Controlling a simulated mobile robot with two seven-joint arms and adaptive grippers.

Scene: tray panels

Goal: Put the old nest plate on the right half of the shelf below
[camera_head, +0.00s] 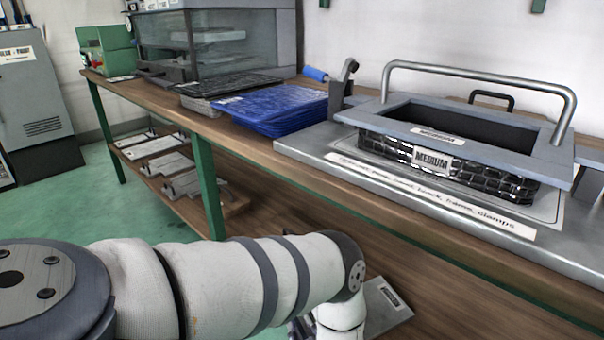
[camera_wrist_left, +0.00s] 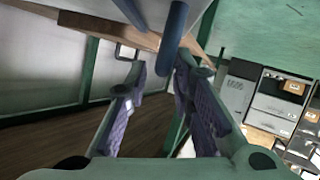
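A grey plate with a small label (camera_head: 388,296), which looks like the old nest plate, shows below the table's front edge, beside my left wrist. It looks to be over or on the right part of the lower shelf (camera_head: 460,290); whether it rests there I cannot tell. My left gripper is hidden behind my arm in the head view. In the left wrist view, its purple-padded fingers (camera_wrist_left: 158,70) are apart. A pale flat surface with blue-grey bars (camera_wrist_left: 172,40), probably the plate and its handle, is at the fingertips. My right gripper is not in view.
A green leg (camera_head: 206,185) stands at the front.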

